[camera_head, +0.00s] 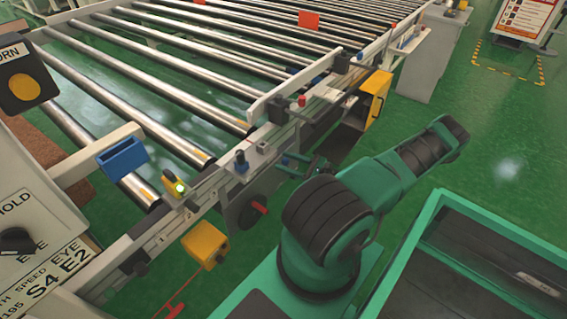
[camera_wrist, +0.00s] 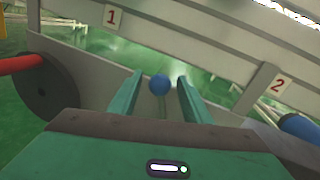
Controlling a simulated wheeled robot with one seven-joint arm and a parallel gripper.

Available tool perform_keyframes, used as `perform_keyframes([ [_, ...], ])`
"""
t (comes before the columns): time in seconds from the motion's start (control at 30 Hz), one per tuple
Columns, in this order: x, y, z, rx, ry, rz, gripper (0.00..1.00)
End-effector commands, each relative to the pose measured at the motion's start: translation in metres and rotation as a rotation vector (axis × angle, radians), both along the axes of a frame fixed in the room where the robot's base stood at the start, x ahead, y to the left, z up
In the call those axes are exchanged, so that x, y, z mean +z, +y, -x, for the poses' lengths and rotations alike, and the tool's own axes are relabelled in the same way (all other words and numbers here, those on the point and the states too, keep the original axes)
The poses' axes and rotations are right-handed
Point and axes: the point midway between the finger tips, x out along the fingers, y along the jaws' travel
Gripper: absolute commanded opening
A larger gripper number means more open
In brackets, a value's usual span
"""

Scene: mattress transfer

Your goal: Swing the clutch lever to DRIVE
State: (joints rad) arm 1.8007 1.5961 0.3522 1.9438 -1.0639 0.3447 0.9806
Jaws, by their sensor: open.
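A round blue knob (camera_wrist: 160,84) on a thin stem shows in the wrist view. It looks like a lever's end, but I cannot read a DRIVE mark, so I cannot be sure it is the clutch lever. My gripper (camera_wrist: 160,76) is open, its two green fingers on either side of the knob in the picture. There is a gap on both sides, and I cannot tell how far ahead the knob is. In the head view my gripper (camera_head: 291,166) is small, beside the conveyor's near side rail. My arm partly blocks the view there.
A dark disc (camera_wrist: 49,84) with a red handle (camera_wrist: 20,64) stands left of my gripper. A blue cylinder (camera_wrist: 299,127) is at right. Plates marked 1 (camera_wrist: 112,17) and 2 (camera_wrist: 277,84) sit on the frame. The roller conveyor (camera_head: 262,98) lies beyond; a yellow box (camera_head: 376,92) is farther along.

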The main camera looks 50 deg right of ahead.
Motion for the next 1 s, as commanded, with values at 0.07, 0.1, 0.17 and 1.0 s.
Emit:
perform_keyframes([
  [0.07, 0.0, 0.001, -0.004, 0.0, 0.0, 0.0, 0.44],
  [0.1, 0.0, 0.001, -0.005, 0.0, 0.0, 0.0, 0.44],
  [0.17, 0.0, 0.002, -0.005, 0.0, 0.0, 0.0, 0.44],
  [1.0, 0.005, -0.009, -0.008, 0.003, 0.004, -0.069, 0.0],
])
